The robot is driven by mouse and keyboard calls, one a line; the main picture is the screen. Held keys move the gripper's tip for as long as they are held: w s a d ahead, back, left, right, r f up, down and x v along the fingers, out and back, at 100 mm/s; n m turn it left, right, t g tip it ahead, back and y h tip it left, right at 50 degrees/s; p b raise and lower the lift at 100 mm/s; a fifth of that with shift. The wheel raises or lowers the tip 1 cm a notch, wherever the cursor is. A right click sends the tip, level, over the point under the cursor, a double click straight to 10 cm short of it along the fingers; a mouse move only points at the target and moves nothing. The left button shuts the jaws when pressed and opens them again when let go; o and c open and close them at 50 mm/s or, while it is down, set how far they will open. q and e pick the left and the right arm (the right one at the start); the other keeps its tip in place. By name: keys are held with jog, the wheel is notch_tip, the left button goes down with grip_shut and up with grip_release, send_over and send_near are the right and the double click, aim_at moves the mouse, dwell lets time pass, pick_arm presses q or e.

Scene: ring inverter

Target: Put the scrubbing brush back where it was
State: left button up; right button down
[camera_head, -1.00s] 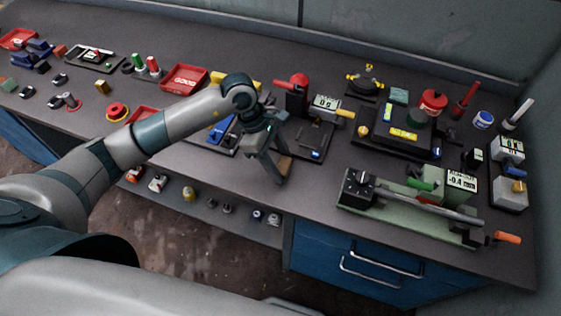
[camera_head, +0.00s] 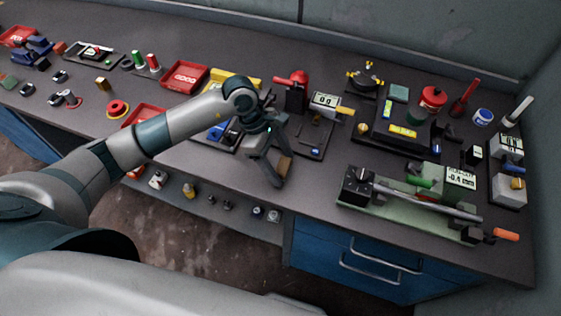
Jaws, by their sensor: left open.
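My left gripper (camera_head: 264,174) points down over the front part of the bench, with its fingers spread apart. A small brown block (camera_head: 285,168), which looks like the wooden scrubbing brush, sits at the bench's front, right beside and partly behind the gripper's right finger. The finger hides part of it, so its bristles do not show and I cannot tell whether it touches the finger. My right gripper is out of view.
A green fixture with a gauge display (camera_head: 460,177) stands to the right of the gripper. A black stand with a display (camera_head: 325,103) is behind it. Red trays (camera_head: 185,76) lie further left. The bench front edge is close, above blue drawers (camera_head: 350,262).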

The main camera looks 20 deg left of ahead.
pick_arm(q)
jog(key=shift+r, duration=0.2)
jog(key=shift+a+r, duration=0.25)
jog(key=shift+r, duration=0.05)
jog(key=b+v, duration=0.3)
jog(key=v, duration=0.8)
jog(key=shift+b, duration=0.35)
